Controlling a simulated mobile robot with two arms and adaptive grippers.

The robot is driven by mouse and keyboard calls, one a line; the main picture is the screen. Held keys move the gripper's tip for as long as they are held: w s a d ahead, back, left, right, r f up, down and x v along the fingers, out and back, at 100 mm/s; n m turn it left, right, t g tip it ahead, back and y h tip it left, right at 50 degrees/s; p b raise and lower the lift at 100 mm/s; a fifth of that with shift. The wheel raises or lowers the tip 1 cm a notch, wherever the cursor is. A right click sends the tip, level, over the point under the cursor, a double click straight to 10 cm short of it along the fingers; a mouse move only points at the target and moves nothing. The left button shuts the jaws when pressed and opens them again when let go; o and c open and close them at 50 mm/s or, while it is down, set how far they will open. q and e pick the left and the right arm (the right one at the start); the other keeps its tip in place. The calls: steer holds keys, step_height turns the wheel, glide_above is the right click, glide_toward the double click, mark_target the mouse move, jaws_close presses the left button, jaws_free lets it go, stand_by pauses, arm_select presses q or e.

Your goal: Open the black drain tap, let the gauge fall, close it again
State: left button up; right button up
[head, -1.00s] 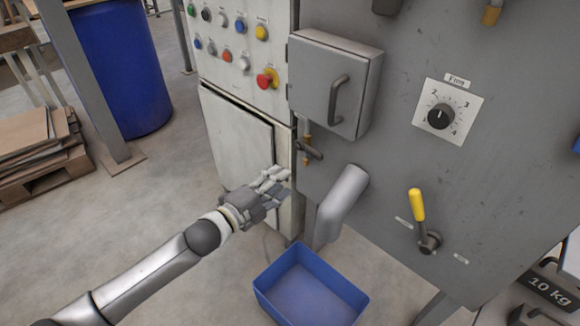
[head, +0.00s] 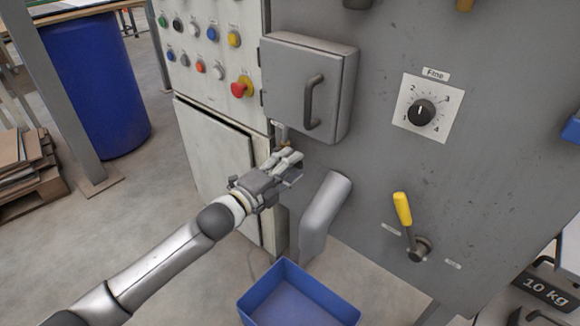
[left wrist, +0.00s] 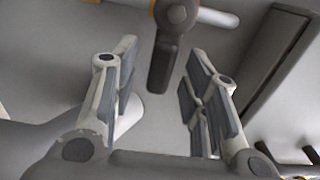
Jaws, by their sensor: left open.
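The black drain tap shows in the left wrist view as a dark lever (left wrist: 163,62) with a round hub, hanging from a brass-coloured body on a pale pipe. In the head view my left gripper (head: 294,165) covers most of the tap, and only a bit of brass fitting shows above the fingers. The left gripper (left wrist: 160,88) is open, with one finger on each side of the lever's lower end. The fingers look apart from the lever. No pressure gauge is in view, and my right gripper is not in view.
A grey box with a handle (head: 308,88) juts out above the gripper. A grey spout (head: 323,215) is just right and below, over a blue bin (head: 300,297). A yellow-handled lever (head: 403,210) and a Fine knob (head: 421,112) are further right.

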arm_select(q)
steer(key=shift+w+d, duration=0.2)
steer(key=shift+w, duration=0.1)
steer(key=shift+c, duration=0.5)
jaws_close()
steer(key=shift+r, duration=0.1)
